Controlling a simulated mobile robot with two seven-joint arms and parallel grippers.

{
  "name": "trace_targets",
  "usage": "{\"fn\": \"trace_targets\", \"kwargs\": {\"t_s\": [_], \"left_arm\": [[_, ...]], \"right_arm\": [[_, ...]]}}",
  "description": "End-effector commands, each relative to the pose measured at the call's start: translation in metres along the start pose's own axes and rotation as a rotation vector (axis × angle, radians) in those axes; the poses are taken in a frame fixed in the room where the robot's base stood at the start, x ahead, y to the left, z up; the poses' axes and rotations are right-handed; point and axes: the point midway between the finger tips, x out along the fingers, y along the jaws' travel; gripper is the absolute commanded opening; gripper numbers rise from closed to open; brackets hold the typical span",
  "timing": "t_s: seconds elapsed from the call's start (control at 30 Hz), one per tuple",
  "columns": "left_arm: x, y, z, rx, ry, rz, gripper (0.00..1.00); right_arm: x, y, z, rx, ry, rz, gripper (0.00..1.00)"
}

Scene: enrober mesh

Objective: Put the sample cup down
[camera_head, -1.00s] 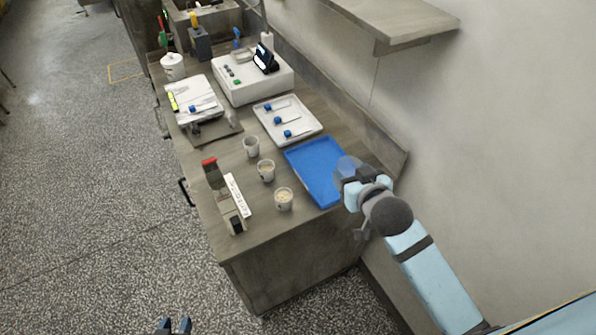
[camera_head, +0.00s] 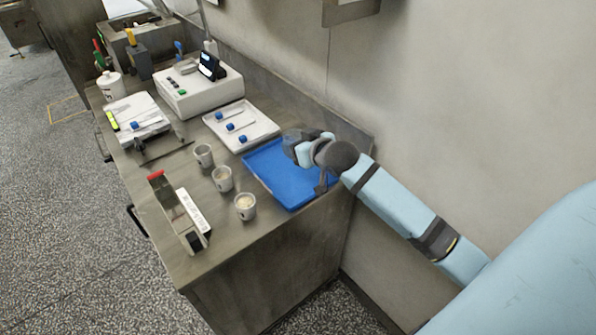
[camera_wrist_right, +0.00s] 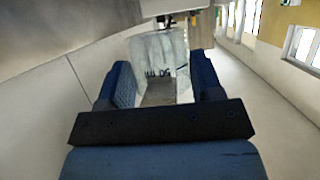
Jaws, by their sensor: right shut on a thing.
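My right gripper (camera_head: 299,148) is over the far right part of the blue tray (camera_head: 272,178). It is shut on a clear, greyish sample cup (camera_head: 289,136), which is partly hidden by the gripper in the head view. In the right wrist view the cup (camera_wrist_right: 158,52) sits between the two blue fingers (camera_wrist_right: 160,88), with dark marks on its wall. From the head view I cannot tell how high above the tray the cup is. My left gripper is out of view.
Three filled cups stand in a row left of the tray: front (camera_head: 245,207), middle (camera_head: 222,179) and back (camera_head: 203,156). A white tray (camera_head: 262,137) with blue-ended items lies behind. A red-ended long holder (camera_head: 165,200) is near the left edge. A wall bounds the right.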

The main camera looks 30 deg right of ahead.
Motion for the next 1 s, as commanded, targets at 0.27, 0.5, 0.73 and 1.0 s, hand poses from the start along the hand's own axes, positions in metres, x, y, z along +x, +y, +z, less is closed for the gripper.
{"fn": "trace_targets", "kwargs": {"t_s": [0.27, 0.5, 0.73, 1.0], "left_arm": [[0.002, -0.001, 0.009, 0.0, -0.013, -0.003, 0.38], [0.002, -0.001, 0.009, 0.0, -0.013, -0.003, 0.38], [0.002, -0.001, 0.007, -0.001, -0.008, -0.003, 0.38], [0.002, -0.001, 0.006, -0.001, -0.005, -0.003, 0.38]], "right_arm": [[0.019, 0.0, 0.046, 0.0, 0.0, 0.001, 0.35], [0.027, -0.001, 0.065, 0.0, -0.002, 0.0, 0.35], [0.037, 0.0, 0.09, -0.002, 0.0, 0.0, 0.35], [0.037, 0.0, 0.091, -0.001, 0.0, 0.0, 0.35]]}}
